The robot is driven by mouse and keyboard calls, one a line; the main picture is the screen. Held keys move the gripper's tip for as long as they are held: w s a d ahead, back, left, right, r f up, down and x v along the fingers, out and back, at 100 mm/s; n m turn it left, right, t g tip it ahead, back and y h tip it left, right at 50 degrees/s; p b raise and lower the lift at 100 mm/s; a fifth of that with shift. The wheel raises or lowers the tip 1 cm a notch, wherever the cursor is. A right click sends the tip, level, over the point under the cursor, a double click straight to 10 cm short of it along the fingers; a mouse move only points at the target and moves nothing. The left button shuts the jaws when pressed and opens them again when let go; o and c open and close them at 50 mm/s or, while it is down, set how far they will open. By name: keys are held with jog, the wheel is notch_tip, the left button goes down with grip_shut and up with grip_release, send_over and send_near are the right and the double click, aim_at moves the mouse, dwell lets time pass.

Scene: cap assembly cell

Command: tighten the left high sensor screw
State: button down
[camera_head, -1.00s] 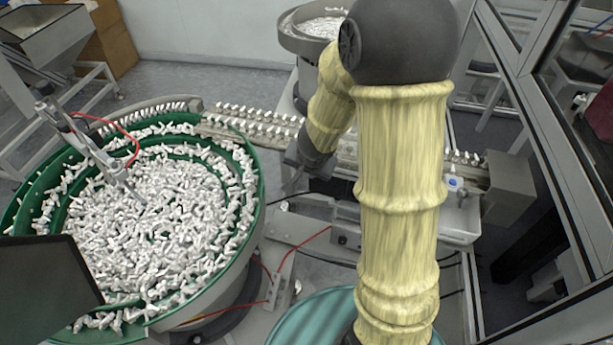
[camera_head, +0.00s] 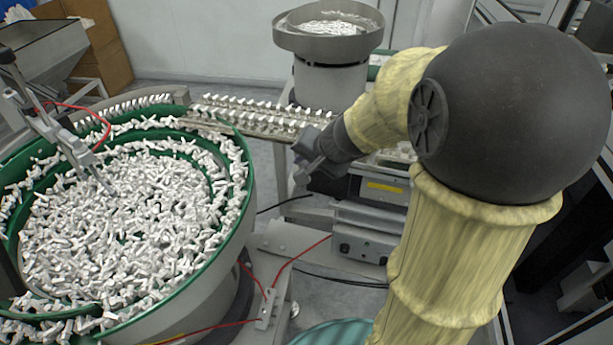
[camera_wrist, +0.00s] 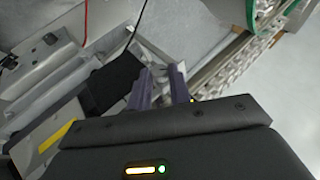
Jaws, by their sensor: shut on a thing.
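My gripper (camera_head: 308,165) is beside the feed rail (camera_head: 262,117), right of the green-rimmed bowl in the head view. In the wrist view, the two dark fingers of my gripper (camera_wrist: 164,72) point away from the camera, close together at the near side of the rail (camera_wrist: 222,72). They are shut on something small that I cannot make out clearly. I cannot pick out the left high sensor screw in either view; the fingers or the wrist may hide it.
A large bowl (camera_head: 243,215) full of white parts stands at the left. A grey bowl feeder (camera_head: 330,38) stands behind the rail. A grey unit with a yellow label (camera_head: 385,188) sits below my forearm. Red hoses run to a small block (camera_head: 271,308).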

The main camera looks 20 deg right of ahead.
jog(key=t+y+b, duration=0.1)
jog(key=y+b, duration=0.1)
jog(key=b, duration=0.7)
jog(key=f+m+t+y+b, duration=0.1)
jog(key=t+y+b, duration=0.1)
jog(key=b, duration=0.7)
jog(key=f+m+t+y+b, duration=0.1)
jog(key=t+b, duration=0.1)
jog(key=b, duration=0.7)
jog(key=shift+s+d+y, duration=0.3)
jog(key=shift+d+y, duration=0.1)
jog(key=shift+r+t+b, duration=0.2)
jog(key=shift+t+b, duration=0.1)
jog(key=shift+b, duration=0.5)
jog(key=c, duration=1.3)
grip_release()
jog(key=shift+d, duration=0.1)
